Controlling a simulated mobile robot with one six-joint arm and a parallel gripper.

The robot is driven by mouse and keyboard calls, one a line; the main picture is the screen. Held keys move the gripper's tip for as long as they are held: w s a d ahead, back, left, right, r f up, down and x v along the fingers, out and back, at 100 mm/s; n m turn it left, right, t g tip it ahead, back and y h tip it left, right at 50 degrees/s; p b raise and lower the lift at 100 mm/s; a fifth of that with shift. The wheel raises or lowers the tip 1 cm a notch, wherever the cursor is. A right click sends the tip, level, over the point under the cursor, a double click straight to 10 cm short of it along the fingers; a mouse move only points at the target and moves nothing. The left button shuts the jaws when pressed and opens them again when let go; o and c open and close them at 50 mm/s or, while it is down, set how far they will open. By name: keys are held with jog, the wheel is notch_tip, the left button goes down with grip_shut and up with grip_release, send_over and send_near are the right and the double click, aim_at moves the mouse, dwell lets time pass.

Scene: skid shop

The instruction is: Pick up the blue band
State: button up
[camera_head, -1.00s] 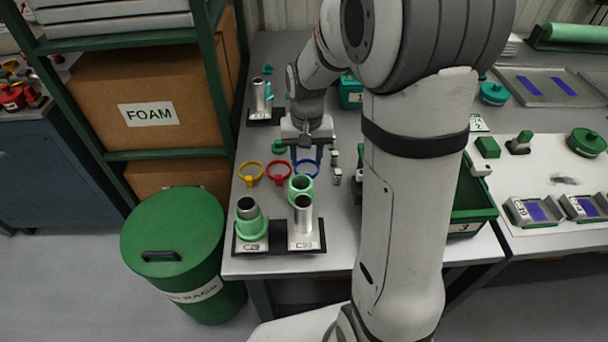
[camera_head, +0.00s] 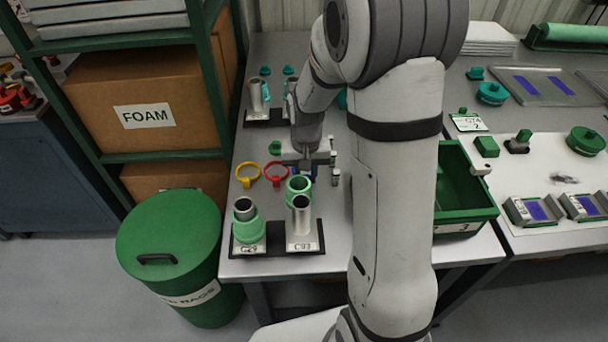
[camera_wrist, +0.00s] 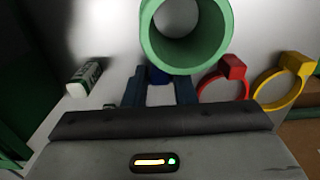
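The blue band (camera_wrist: 158,76) shows in the wrist view as a small blue piece between my gripper's two fingers, with the rest hidden behind a green sleeve (camera_wrist: 152,47). In the head view only a bit of blue shows below my gripper (camera_head: 303,172), just right of the red band (camera_head: 276,174). The fingers in the wrist view (camera_wrist: 160,88) stand on either side of the blue piece. I cannot tell whether they touch it. My gripper is low, close to the table.
A yellow band (camera_head: 248,175) lies left of the red one. A black stand (camera_head: 271,248) with metal posts and green sleeves is just in front of my gripper. A green bin (camera_head: 466,220) is at right.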

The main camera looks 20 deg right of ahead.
grip_shut()
jog(key=shift+r, duration=0.15)
